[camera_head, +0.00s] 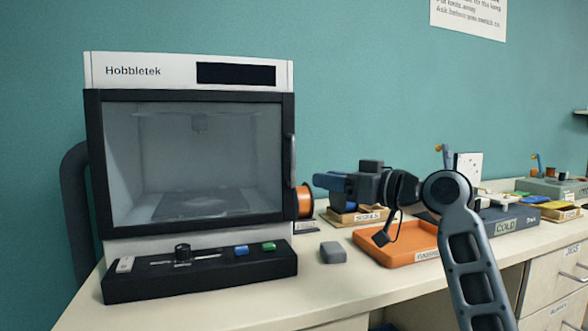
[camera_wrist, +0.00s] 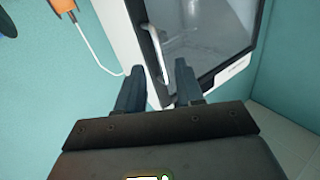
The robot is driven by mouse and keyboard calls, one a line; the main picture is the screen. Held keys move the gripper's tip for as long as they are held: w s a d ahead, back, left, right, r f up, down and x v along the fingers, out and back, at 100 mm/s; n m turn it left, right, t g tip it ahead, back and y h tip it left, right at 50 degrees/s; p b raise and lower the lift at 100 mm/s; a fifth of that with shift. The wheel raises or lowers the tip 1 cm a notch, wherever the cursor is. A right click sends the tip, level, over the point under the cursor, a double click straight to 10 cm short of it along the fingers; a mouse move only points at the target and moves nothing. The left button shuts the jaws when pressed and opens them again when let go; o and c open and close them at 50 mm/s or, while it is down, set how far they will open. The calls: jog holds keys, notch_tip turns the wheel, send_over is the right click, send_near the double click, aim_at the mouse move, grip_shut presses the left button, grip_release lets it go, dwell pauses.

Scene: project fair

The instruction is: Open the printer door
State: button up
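The Hobbletek printer (camera_head: 190,70) stands on the counter at left in the head view. Its black-framed glass door (camera_head: 190,222) looks shut, with an upright handle (camera_head: 290,158) on its right edge. My gripper (camera_head: 317,182) is to the right of the handle, its fingers pointing toward the printer. In the wrist view my gripper (camera_wrist: 159,68) is open and empty. The handle (camera_wrist: 155,52) shows ahead, with its near end in line with the gap between the fingertips. I cannot tell whether a finger touches it. The door glass (camera_wrist: 200,35) lies beyond.
An orange spool (camera_head: 305,201) sits at the printer's right side. A grey block (camera_head: 333,252) and an orange tray (camera_head: 372,247) lie on the counter below my arm. A black control panel (camera_head: 200,274) with knob and buttons sits below the door. Labelled bins stand further right.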

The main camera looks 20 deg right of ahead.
jog(key=w+a+r+n, duration=0.1)
jog(key=w+a+r, duration=0.2)
jog(key=w, duration=0.4)
jog(key=shift+w+a+y, duration=0.35)
jog(key=shift+a+y, duration=0.05)
jog(key=shift+a, duration=0.15)
grip_shut()
dwell(1.2)
